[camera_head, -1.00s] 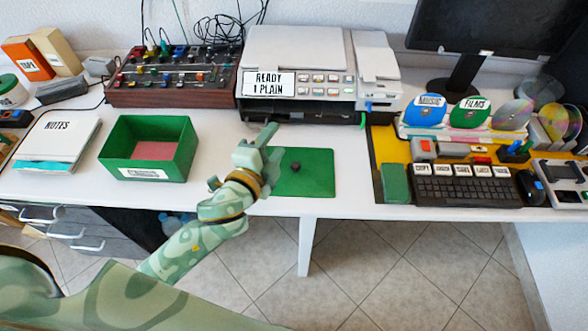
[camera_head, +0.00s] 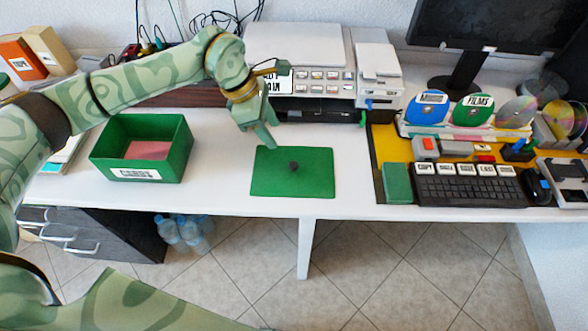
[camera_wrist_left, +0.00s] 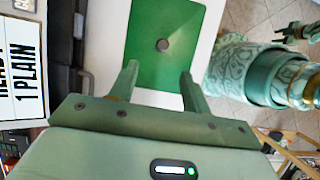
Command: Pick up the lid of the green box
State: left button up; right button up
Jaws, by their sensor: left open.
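The lid of the green box is a flat green square (camera_head: 315,180) with a dark round knob (camera_head: 293,167). It lies on the white table, and also shows in the left wrist view (camera_wrist_left: 185,20). My left gripper (camera_head: 262,140) points down at the lid's far left corner, its fingers open and empty. In the left wrist view the fingertips (camera_wrist_left: 159,72) are spread apart, with the knob beyond the gap between them. The green box (camera_head: 180,160) stands open to the left, with something reddish inside. My right gripper (camera_wrist_left: 298,32) shows small at the edge of the left wrist view.
A printer (camera_head: 300,45) stands behind the lid. To the right are a small green block (camera_head: 397,183), a keyboard (camera_head: 465,190) and a disc rack. My left arm covers part of the dark panel and notes. The table's front edge runs close below the lid.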

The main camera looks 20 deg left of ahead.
pick_arm(q)
jog(key=b, duration=0.2)
send_over(293, 164)
jog(key=a, duration=0.2)
notch_tip(293, 164, down, 7)
jog(key=shift+a+r, duration=0.15)
jog(key=shift+r, duration=0.05)
jog(key=x, duration=0.1)
jog(key=b+x, duration=0.1)
jog(key=x, duration=0.1)
jog(key=b+x, duration=0.1)
jog(key=shift+s+f, duration=0.3)
jog(key=shift+f, duration=0.15)
jog(key=shift+w+d+f, duration=0.1)
jog(key=shift+d+f, duration=0.1)
jog(key=shift+d, duration=0.05)
jog(key=shift+r, duration=0.15)
pick_arm(e)
jog(key=f, duration=0.1)
jog(key=s+f, duration=0.1)
jog(key=f, duration=0.2)
jog(key=shift+s+a, duration=0.15)
jog(key=shift+s, duration=0.25)
pick_arm(q)
grip_shut()
